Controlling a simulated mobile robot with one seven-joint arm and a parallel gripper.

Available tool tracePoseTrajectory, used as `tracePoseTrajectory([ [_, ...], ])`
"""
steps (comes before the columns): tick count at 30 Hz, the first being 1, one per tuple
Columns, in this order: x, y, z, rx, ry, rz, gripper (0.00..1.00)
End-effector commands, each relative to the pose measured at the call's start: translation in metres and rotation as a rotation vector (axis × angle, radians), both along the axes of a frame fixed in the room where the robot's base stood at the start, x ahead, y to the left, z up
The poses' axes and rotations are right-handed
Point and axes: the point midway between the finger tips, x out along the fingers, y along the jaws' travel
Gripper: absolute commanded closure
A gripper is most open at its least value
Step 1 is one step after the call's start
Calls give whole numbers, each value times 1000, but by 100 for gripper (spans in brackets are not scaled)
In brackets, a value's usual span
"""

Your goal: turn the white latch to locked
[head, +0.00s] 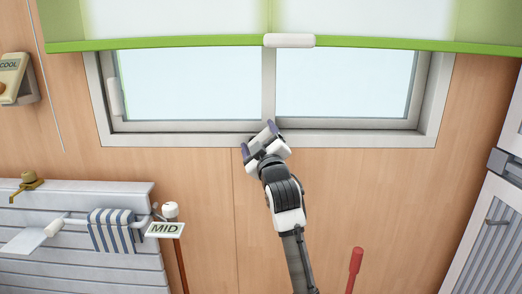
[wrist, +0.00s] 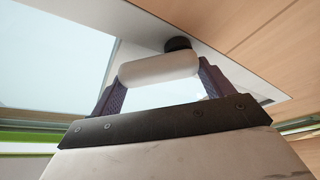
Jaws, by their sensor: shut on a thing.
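The white latch (wrist: 158,68) is a rounded white bar on a dark round pivot (wrist: 178,44) at the window frame, seen in the wrist view. My gripper (wrist: 162,80) is shut on it, with one purple-grey finger at each end of the bar. In the head view my gripper (head: 259,137) is at the bottom middle of the window frame (head: 190,140), and it hides most of the latch there. I cannot tell from these views whether the latch stands at locked.
A green-edged blind (head: 180,43) with a white grip (head: 290,40) hangs above the window. A white handle (head: 114,97) is on the left sash. At lower left are a radiator (head: 80,262), a striped cloth (head: 112,230) and a MID sign (head: 165,230). A red-handled rod (head: 355,262) stands below right.

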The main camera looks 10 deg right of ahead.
Motion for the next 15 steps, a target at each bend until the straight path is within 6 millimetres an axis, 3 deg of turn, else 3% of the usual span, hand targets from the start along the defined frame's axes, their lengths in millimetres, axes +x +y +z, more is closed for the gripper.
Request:
tracePoseTrajectory([
  [15,3,12,4,-471,127,-1,70],
])
